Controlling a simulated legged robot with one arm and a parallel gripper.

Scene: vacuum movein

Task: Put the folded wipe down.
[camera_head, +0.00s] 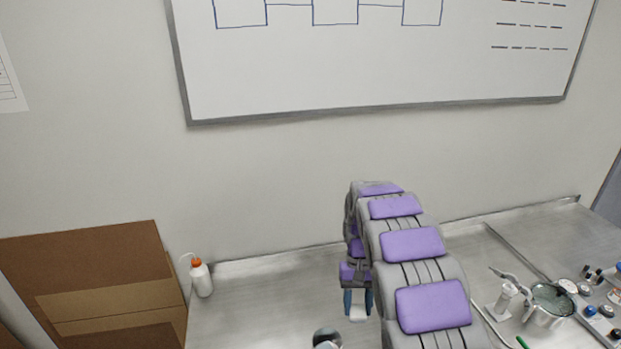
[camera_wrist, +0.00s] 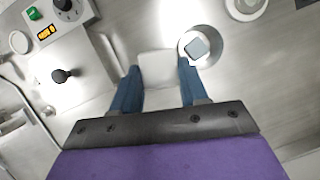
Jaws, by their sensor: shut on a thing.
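My gripper (camera_head: 357,306) has blue fingers and hangs over the steel bench (camera_head: 265,307) in the head view. It is shut on the folded wipe (camera_head: 358,313), a small white pad. In the wrist view the wipe (camera_wrist: 158,68) sits between the two blue fingertips (camera_wrist: 158,84), spanning the gap. I cannot tell exactly how high the wipe is above the bench. A round metal dish (camera_wrist: 218,58) stands just right of the fingers in the wrist view, with a grey-blue square piece (camera_wrist: 198,47) in it.
An orange-capped wash bottle (camera_head: 201,279) stands at the bench's back left, by cardboard (camera_head: 110,290). At right are a metal pot (camera_head: 548,305) and a small white stand (camera_head: 502,302). The wrist view shows a control box (camera_wrist: 50,22) and a black knob (camera_wrist: 62,75) at left.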

